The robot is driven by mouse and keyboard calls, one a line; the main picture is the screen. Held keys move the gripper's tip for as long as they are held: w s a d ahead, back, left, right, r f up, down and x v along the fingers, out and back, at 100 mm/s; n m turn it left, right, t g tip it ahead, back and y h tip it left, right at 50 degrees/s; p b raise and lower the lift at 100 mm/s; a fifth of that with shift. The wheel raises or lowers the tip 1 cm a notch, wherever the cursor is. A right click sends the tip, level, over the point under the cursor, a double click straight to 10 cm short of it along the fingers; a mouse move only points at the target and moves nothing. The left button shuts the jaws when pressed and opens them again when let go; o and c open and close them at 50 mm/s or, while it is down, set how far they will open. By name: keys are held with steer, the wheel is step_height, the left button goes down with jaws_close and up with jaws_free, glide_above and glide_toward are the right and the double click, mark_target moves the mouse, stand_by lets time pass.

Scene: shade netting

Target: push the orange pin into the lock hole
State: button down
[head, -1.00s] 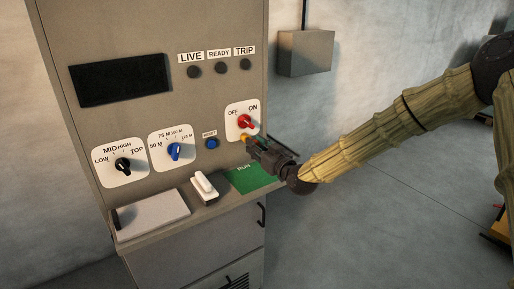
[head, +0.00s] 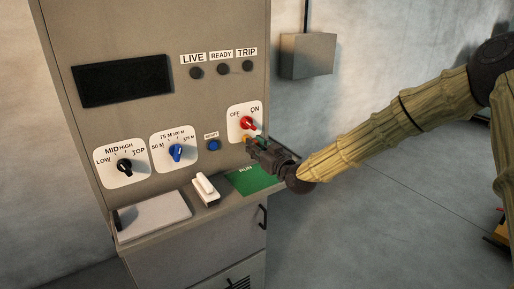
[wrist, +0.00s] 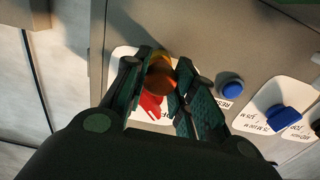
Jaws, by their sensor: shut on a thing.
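The orange pin (wrist: 160,76) is held between the two fingers of my gripper (wrist: 163,82) in the wrist view. Its round amber end faces the camera. In the head view a small bit of the orange pin (head: 248,139) shows at the fingertips of my gripper (head: 252,143), close to the panel face just below the red OFF/ON knob (head: 247,122). The red knob (wrist: 150,106) also shows past the fingers in the wrist view. The lock hole cannot be seen; the pin and fingers cover that area. I cannot tell how deep the pin sits.
The blue reset button (head: 213,145) and the blue range knob (head: 176,152) are left of my gripper. A white-handled lever (head: 204,187) and a green plate (head: 250,181) are on the ledge below.

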steer(key=c, duration=1.1)
jaws_free()
steer(key=shift+a, duration=0.1)
steer(key=v, duration=1.2)
